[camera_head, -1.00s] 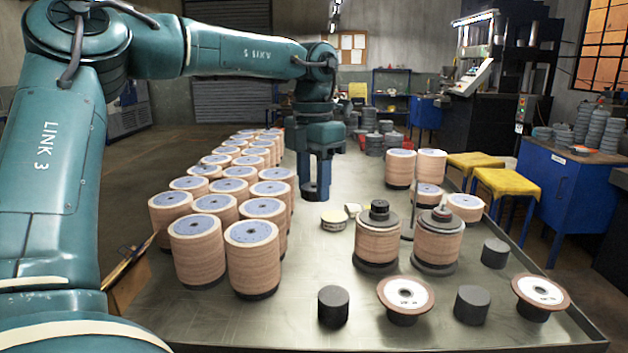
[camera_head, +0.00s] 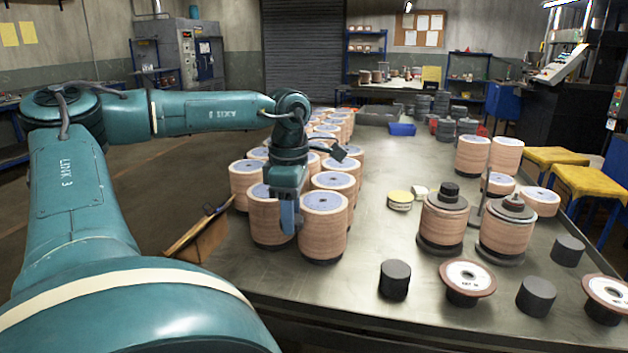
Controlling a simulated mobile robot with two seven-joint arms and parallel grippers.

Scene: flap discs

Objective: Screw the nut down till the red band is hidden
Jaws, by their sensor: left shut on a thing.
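Two flap-disc stacks stand on dark bases at the table's right. The left stack (camera_head: 442,224) carries a black nut-like cap (camera_head: 450,192) on a dark flange. The right stack (camera_head: 505,233) carries a grey stepped nut-like piece (camera_head: 514,203) on its flange. I cannot clearly make out a red band on either. My left gripper (camera_head: 290,222) points down at the front of the group of disc stacks, between two front stacks and well left of the nuts. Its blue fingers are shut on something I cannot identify. My right gripper is out of view.
Many disc stacks (camera_head: 323,228) crowd the table's left side. Black cylinders (camera_head: 395,280) and flanged discs (camera_head: 467,280) stand along the front right. A thin upright rod (camera_head: 480,208) is between the two capped stacks.

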